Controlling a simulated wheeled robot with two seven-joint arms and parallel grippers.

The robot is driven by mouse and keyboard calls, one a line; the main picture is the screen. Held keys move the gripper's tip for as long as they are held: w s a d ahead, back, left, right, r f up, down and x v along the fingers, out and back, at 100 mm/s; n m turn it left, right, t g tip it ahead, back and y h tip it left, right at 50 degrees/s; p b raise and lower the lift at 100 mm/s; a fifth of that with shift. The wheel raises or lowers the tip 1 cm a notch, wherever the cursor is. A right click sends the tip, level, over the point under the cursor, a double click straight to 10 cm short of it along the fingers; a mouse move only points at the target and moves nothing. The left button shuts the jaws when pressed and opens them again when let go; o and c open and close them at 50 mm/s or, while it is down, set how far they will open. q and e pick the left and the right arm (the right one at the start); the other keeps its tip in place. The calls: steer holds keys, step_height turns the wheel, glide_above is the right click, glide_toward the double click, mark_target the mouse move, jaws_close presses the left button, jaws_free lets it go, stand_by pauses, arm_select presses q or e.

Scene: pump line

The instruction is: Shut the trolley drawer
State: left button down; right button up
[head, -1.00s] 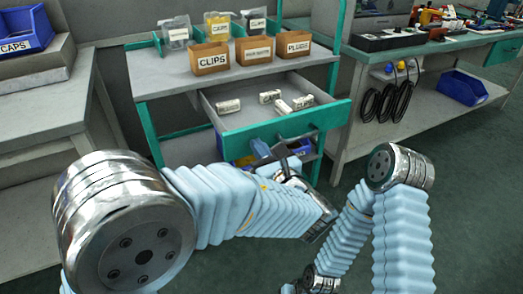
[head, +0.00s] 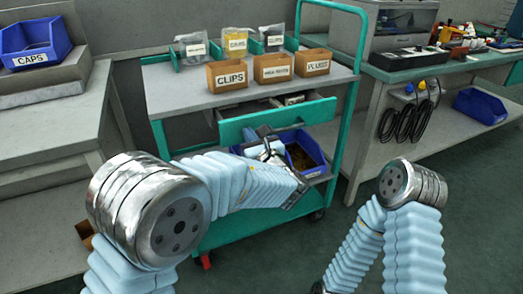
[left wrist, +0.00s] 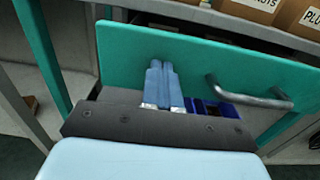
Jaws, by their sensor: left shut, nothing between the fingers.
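The trolley drawer (head: 240,128) has a teal front and stands partly out of the green trolley (head: 157,140), with a narrow strip of its inside and a white labelled packet showing. My left gripper (head: 263,131) is shut and empty, its blue fingertips at the drawer front. In the left wrist view the shut fingers (left wrist: 158,68) point at the teal front (left wrist: 205,65), left of its metal bar handle (left wrist: 250,97). They look to be against the panel or very close; I cannot tell which. My right arm shows at the right, but its gripper is not visible.
Cartons labelled CLIPS (head: 227,77) and others stand on the trolley top. A blue bin (head: 318,171) sits on the shelf below the drawer. A bench (head: 95,110) stands left and a workbench (head: 365,140) right. The floor at right front is clear.

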arm_select(q)
steer(key=x, duration=0.9)
steer(key=shift+s, duration=0.1)
steer(key=shift+w, duration=0.2)
steer(key=shift+w+a+r, duration=0.1)
steer(key=shift+a+r, duration=0.1)
steer(key=shift+r, duration=0.05)
